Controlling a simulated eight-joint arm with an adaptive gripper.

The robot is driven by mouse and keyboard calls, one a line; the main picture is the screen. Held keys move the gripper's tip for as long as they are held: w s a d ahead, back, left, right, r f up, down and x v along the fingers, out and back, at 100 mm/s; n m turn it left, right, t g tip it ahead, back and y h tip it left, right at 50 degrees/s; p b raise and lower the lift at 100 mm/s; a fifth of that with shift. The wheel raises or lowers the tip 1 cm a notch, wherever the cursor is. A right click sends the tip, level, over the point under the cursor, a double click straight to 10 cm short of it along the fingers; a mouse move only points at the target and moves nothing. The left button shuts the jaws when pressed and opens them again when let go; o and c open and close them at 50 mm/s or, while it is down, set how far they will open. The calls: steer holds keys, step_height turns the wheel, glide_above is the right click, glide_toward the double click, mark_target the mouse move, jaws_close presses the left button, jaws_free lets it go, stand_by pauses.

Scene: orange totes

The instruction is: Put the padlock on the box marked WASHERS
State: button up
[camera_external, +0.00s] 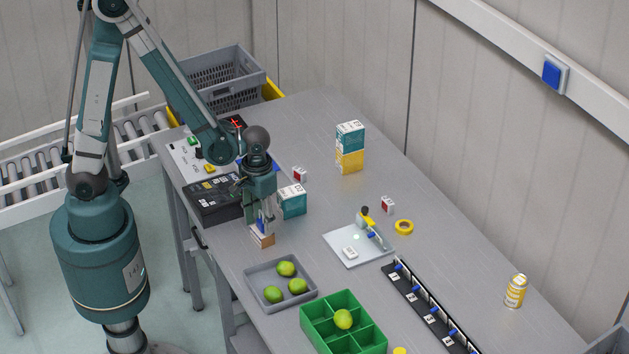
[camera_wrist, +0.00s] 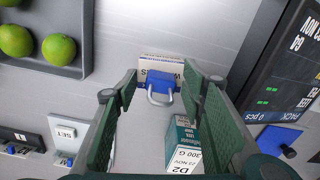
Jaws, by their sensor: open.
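The blue padlock (camera_wrist: 159,82) with a grey shackle shows in the wrist view, between and beyond my fingertips. It overlaps a small pale box (camera_wrist: 160,65) with partly covered lettering that begins like WAS. The padlock appears to lie on this box, though the contact is not clear. In the external view the small white and orange-brown box (camera_external: 262,240) stands on the table directly below my gripper (camera_external: 261,226). My gripper is open and points down, its fingers apart on either side of the padlock.
A teal and white carton (camera_external: 292,201) stands close to my gripper. A black display unit (camera_external: 214,198) is to the left. A grey tray of limes (camera_external: 252,271) and a green divided tray (camera_external: 345,297) are in front. A small scale (camera_external: 345,257) is to the right.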

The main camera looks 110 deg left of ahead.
mark_target(261, 221)
steer(key=shift+r, duration=0.15)
step_height(261, 221, up, 12)
steer(key=p, duration=0.1)
stand_by(1.0)
stand_by(0.6)
steer(key=s+d+r+m+t, duration=0.2)
steer(key=d+r+m, duration=0.3)
steer(key=d+r, duration=0.3)
steer(key=s+d+r+m+t, duration=0.3)
steer(key=d+r+m+t, duration=0.2)
steer(key=d, duration=0.9)
steer(key=shift+s+d+r+m, duration=0.25)
steer(key=shift+r+m, duration=0.45)
steer(key=shift+r, duration=1.15)
steer(key=shift+a, duration=0.1)
